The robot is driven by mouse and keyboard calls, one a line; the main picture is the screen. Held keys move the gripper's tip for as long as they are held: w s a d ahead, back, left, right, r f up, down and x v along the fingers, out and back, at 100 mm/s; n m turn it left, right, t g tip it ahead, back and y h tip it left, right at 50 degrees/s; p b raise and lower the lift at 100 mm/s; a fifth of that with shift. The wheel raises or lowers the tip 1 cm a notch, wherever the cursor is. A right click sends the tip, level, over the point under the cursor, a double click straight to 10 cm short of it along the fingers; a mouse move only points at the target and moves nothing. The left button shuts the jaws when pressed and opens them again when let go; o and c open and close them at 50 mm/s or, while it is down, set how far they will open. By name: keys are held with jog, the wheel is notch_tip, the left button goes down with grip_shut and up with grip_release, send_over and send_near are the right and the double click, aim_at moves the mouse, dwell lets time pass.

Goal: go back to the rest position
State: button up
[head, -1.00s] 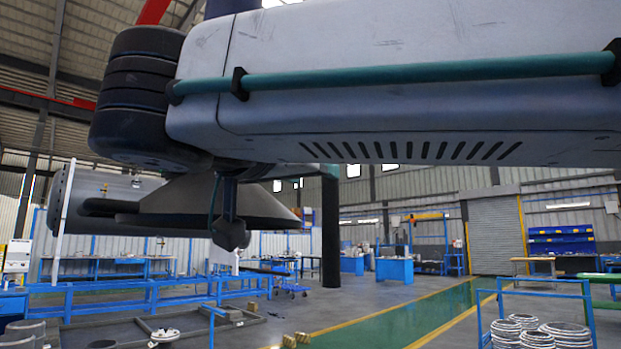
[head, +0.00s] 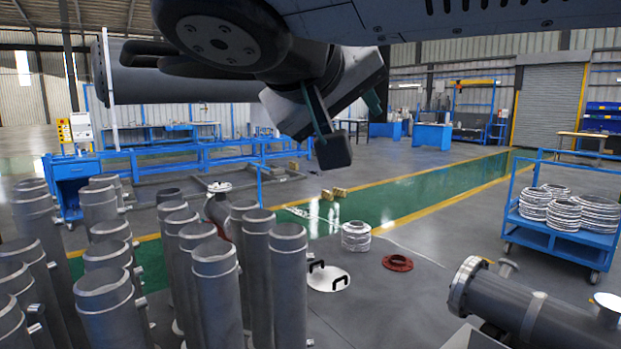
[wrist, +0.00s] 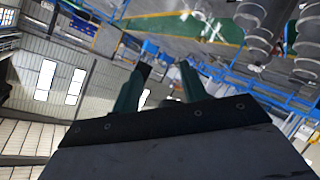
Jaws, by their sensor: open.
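My gripper (wrist: 165,68) is open and empty in the wrist view, its two green fingers apart with nothing between them. In the head view my arm crosses the top, and the gripper hangs tilted near the upper middle, in the air above the floor. One dark fingertip shows there; the other is mostly hidden. A grey flanged shell (head: 540,318) lies on its side at the lower right in the head view, well away from the gripper. Its near part is cut off by the picture edge.
Several upright grey tubes (head: 213,275) stand at lower left. A white lid with black handles (head: 328,278), a red ring (head: 397,263) and stacked rings (head: 356,236) lie on the floor. A blue cart (head: 560,238) stands right. The green lane (head: 400,200) looks mostly clear.

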jog(key=s+d+f+m+g+y, duration=0.1)
jog(key=s+d+f+g+y, duration=0.2)
jog(key=d+f, duration=0.8)
jog(key=s+d+f+m+g+y, duration=0.1)
jog(key=s+d+f+g+y, duration=0.2)
jog(key=f, duration=1.5)
jog(key=s+d+g, duration=0.4)
jog(key=s+d, duration=0.3)
jog(key=s, duration=0.2)
jog(key=shift+d+m, duration=0.3)
jog(key=shift+d, duration=0.1)
jog(key=shift+f, duration=0.1)
jog(key=shift+c, duration=0.6)
